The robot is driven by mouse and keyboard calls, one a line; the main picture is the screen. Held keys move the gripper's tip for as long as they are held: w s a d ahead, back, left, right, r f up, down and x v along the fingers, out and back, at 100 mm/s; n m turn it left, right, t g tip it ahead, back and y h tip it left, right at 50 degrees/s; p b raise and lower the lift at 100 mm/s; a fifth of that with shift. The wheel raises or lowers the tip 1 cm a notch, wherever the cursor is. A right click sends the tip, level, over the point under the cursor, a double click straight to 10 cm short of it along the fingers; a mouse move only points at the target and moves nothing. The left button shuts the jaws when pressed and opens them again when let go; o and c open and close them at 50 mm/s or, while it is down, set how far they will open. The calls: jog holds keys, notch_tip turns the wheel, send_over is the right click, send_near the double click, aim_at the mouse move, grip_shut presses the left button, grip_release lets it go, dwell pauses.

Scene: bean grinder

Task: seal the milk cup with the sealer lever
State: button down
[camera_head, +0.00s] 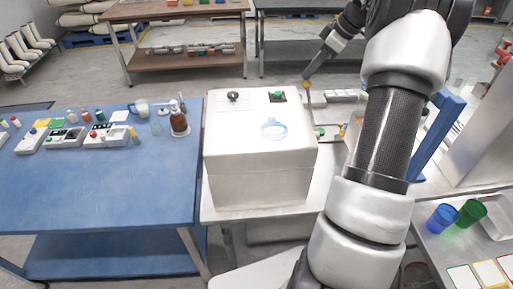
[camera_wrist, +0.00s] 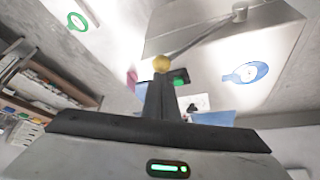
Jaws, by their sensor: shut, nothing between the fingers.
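The sealer is a white box (camera_head: 258,160) with a blue ring mark in the middle of the head view. Its pale top also shows in the wrist view (camera_wrist: 283,92). The sealer lever is a thin rod with a yellow ball knob (camera_wrist: 161,65); the knob also shows at the box's back right in the head view (camera_head: 307,84). My gripper (camera_wrist: 161,85) is shut and empty, with its fingertips right at the knob. I cannot tell whether they touch it.
A blue cup (camera_head: 442,218) and a green cup (camera_head: 470,212) stand on the right counter. A blue table (camera_head: 100,185) at left holds small bottles and devices. My arm covers much of the right side. The box top is clear apart from small controls.

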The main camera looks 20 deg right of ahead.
jog(key=shift+f+b, duration=0.4)
jog(key=shift+f, duration=0.15)
jog(key=shift+w, duration=0.1)
jog(key=shift+w+d+f, duration=0.1)
jog(key=shift+w+f, duration=0.15)
jog(key=shift+f, duration=0.35)
dwell(0.4)
jog(key=shift+w+f+b, duration=0.2)
jog(key=shift+f+b, duration=0.1)
jog(key=shift+f, duration=0.15)
